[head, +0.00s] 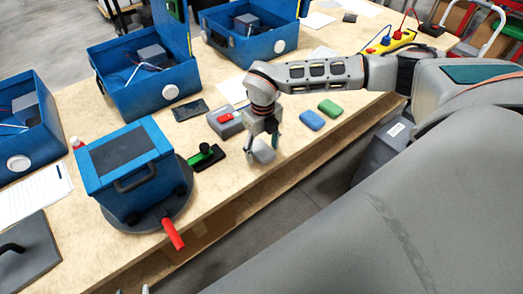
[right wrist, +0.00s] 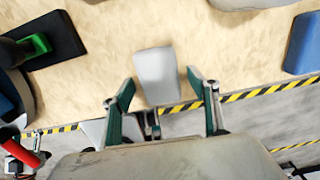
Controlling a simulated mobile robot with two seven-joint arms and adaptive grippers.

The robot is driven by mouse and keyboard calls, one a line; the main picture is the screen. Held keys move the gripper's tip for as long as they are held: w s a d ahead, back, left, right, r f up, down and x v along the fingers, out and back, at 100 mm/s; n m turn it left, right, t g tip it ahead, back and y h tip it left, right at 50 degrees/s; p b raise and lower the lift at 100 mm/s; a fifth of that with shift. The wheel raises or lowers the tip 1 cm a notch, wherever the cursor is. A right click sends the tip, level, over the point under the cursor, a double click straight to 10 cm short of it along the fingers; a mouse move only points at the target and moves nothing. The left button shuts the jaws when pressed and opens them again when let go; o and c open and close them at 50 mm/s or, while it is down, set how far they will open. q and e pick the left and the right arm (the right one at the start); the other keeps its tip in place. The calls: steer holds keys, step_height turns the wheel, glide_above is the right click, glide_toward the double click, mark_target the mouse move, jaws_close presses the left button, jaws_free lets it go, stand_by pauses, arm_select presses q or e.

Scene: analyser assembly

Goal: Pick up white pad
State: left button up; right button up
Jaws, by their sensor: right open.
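The white pad (right wrist: 157,75) lies on the wooden table near its front edge. In the right wrist view it sits between my open right fingers, a little ahead of the tips, with a gap on each side. My right gripper (right wrist: 160,86) is open and empty, pointing down at the pad. In the head view the right gripper (head: 262,146) is over the front edge area, and it partly hides the pad (head: 265,153). Small grey tips at the bottom edge of the head view may belong to my left gripper; their state is unclear.
A blue pad (head: 312,120) and a green pad (head: 330,108) lie to the right. A grey box with a red part (head: 226,121) stands behind. A black block with a green part (head: 206,157) and a closed blue case (head: 125,170) on a turntable are left. Open blue cases stand further back.

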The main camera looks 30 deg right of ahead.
mark_target(262, 150)
steer(key=c, duration=1)
step_height(262, 150, up, 20)
steer(key=shift+c, duration=0.4)
